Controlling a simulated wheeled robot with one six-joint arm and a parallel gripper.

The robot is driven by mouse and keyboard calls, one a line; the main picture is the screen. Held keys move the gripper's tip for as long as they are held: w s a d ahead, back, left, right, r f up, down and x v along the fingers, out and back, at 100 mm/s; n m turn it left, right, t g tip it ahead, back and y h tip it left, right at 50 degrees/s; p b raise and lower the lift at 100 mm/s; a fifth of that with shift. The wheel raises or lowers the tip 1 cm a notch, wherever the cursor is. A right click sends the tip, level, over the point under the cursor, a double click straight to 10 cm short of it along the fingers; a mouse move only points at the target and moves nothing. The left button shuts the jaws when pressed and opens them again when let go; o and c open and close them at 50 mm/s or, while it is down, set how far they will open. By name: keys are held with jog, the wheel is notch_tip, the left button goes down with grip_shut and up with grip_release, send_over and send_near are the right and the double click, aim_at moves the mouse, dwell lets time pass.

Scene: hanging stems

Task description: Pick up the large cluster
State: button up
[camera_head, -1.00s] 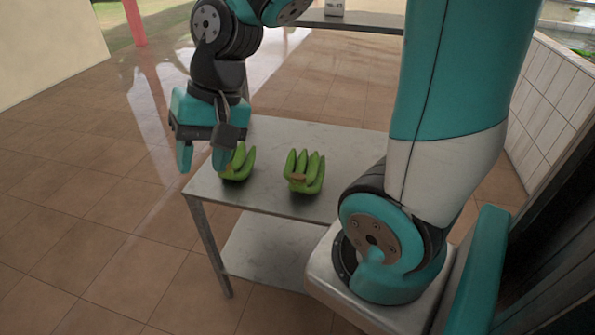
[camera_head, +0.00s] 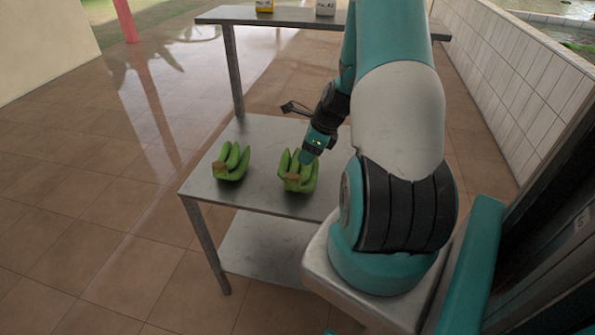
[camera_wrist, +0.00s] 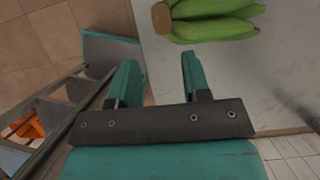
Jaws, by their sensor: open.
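Two green banana clusters lie on the metal table (camera_head: 262,134). The right cluster (camera_head: 298,173) looks the larger, with more fingers; the left cluster (camera_head: 231,163) looks smaller. My gripper (camera_head: 307,156) is at the far side of the right cluster in the head view, partly overlapping it. I cannot tell there whether they touch. In the wrist view, my gripper (camera_wrist: 158,62) is open with nothing between its fingers. A green cluster (camera_wrist: 212,22) with a brown cut stem shows beyond the fingertips, up and to the right, cut off by the top edge.
The table has a lower shelf (camera_head: 265,245), which is empty where visible. A second table (camera_head: 270,17) behind holds a yellow-labelled container (camera_head: 265,6) and a white one (camera_head: 326,7). A white tiled wall (camera_head: 500,70) runs along the right. Tiled floor is clear at left.

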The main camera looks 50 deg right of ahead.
send_over(292, 175)
jog(key=s, duration=0.3)
jog(key=f, duration=0.3)
jog(key=f+p, duration=0.1)
jog(key=shift+w+d+f, duration=0.2)
jog(key=shift+d+f, duration=0.1)
jog(key=shift+p+x, duration=1.2)
jog(key=shift+x, duration=1.55)
jog(key=shift+w+d+r, duration=0.1)
jog(key=shift+d, duration=0.05)
jog(key=c, duration=0.6)
grip_shut()
jog(key=shift+r, duration=0.15)
